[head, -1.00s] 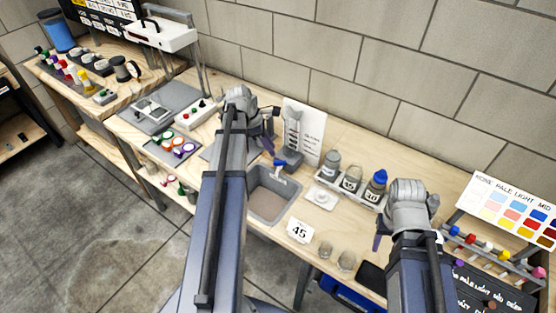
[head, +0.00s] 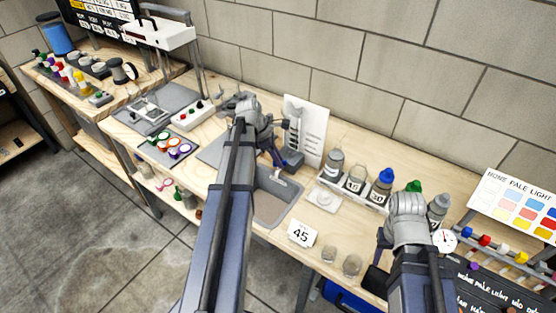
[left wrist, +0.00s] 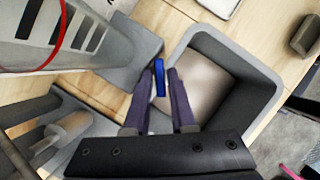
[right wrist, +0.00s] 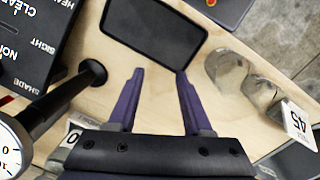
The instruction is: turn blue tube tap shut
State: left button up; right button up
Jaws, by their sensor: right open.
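The blue tap (head: 284,163) is a small blue handle by the back edge of the grey basin (head: 291,205). In the left wrist view the blue tap handle (left wrist: 158,77) stands between the fingertips of my left gripper (left wrist: 161,82), with the grey basin (left wrist: 270,92) to its right. The fingers are close together on the handle's two sides and appear to hold it. In the head view my left gripper (head: 278,150) partly hides the tap. My right gripper (right wrist: 158,80) is open and empty above the bench, near a dark flat tray (right wrist: 155,35).
A white panel with a grey tube (head: 306,130) stands behind the basin. Capped bottles (head: 383,184) stand in a row to the right. A "45" card (head: 301,233) and two glass jars (head: 351,265) are near the front edge. A dial gauge (head: 444,241) is beside my right gripper.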

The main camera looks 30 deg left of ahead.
pick_arm(q)
grip_shut()
jog(key=shift+m, duration=0.4)
jog(key=m, duration=0.1)
jog(key=m+g, duration=0.1)
jog(key=shift+w+a+m, duration=0.1)
jog(key=shift+w+m, duration=0.1)
jog(key=shift+m, duration=0.1)
jog(key=shift+m+g, duration=0.8)
jog(key=shift+m, duration=1.1)
jog(key=shift+o, duration=0.6)
grip_release()
jog(key=shift+h, duration=0.3)
